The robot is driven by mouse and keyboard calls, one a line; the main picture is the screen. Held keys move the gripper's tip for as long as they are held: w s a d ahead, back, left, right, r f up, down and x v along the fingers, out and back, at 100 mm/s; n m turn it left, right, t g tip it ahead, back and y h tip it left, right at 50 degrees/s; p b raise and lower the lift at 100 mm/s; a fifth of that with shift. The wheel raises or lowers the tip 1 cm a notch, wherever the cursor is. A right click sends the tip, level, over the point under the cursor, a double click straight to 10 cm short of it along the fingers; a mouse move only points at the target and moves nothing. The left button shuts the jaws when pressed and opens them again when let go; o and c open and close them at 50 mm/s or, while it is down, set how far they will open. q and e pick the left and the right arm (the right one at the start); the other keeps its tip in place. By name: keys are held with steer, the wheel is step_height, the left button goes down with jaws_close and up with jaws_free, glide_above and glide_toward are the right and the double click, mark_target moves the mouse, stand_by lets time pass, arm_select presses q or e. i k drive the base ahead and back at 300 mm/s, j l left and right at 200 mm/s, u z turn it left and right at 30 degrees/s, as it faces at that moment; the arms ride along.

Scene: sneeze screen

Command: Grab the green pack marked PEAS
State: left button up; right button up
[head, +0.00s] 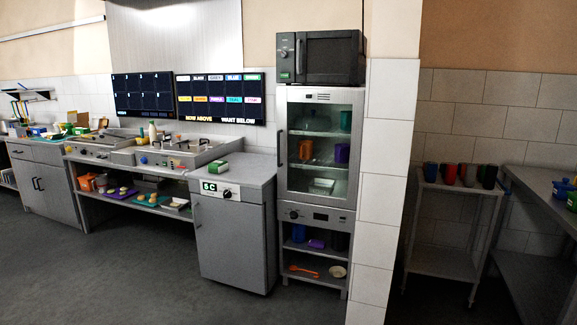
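A small green and white pack (215,167) sits on the grey counter top (246,169), above the cabinet marked 5 C. Any lettering on it is too small to read, so I cannot tell whether it says PEAS. Other green items, including a green one (82,130), lie among the clutter at the far left, and their labels cannot be read either. Neither of my grippers is in view.
A glass-door cabinet (318,97) holds coloured cups, with a microwave (330,57) on top. A white tiled wall end (386,190) divides the room. Right of it stand a cart (447,184) with cups and a table (535,182). The floor (130,270) in front is clear.

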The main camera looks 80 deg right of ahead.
mark_target(218, 166)
steer(key=z, duration=2.1)
steer(key=i+l, duration=0.1)
steer(key=i, duration=1.05)
steer(key=i+u, duration=0.1)
steer(key=i, duration=1.1)
